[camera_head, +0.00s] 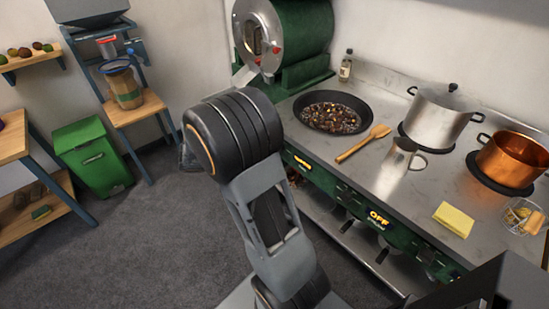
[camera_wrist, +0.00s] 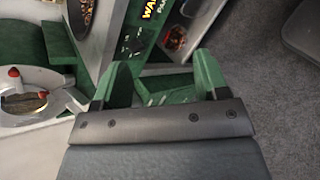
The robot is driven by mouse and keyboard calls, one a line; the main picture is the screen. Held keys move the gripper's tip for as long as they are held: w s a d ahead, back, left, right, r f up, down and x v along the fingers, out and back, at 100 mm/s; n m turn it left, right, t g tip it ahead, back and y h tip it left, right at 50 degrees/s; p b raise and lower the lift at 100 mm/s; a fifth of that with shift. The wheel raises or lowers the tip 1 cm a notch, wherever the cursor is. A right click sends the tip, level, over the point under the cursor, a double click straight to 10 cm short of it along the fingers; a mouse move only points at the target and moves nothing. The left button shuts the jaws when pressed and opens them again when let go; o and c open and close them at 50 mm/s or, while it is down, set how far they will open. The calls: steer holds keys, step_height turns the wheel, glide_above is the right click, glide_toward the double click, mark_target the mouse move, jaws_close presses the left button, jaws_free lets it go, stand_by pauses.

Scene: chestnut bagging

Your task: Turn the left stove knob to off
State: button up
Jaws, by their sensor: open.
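The green stove front (camera_head: 335,190) runs along the counter at the right. In the head view its left display (camera_head: 301,163) is lit yellow, partly readable; the middle display (camera_head: 380,218) reads OFF. In the wrist view the left display (camera_wrist: 150,8) shows the start of a word, "WA". A small dark shape on the green panel (camera_wrist: 133,43), likely the left knob, lies just beyond the fingers. My gripper (camera_wrist: 160,73) is open and empty, its two fingers apart, facing the green panel. In the head view my arm hides the gripper and the left knob.
On the counter are a pan of chestnuts (camera_head: 331,112), a wooden spoon (camera_head: 363,144), a steel pot (camera_head: 437,111), a copper pot (camera_head: 511,158) and a yellow cloth (camera_head: 454,219). A green roaster (camera_head: 300,40) stands behind. A green bin (camera_head: 93,157) is left; grey floor is open between.

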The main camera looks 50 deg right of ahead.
steer(key=w+d+f+n+t+h+b, duration=0.2)
steer(key=w+d+f+n+h, duration=0.2)
steer(key=f, duration=0.3)
steer(key=w+d+f+n+t+h+b, duration=0.1)
steer(key=w+d+f+n+h+b, duration=0.2)
steer(key=f, duration=0.4)
steer(key=w+d+p, duration=0.1)
steer(key=d+p, duration=0.1)
steer(key=d, duration=1.1)
steer(key=shift+w+d+f+n+t, duration=0.25)
steer(key=shift+d+n+t, duration=0.05)
steer(key=shift+t, duration=0.1)
steer(key=c, duration=0.9)
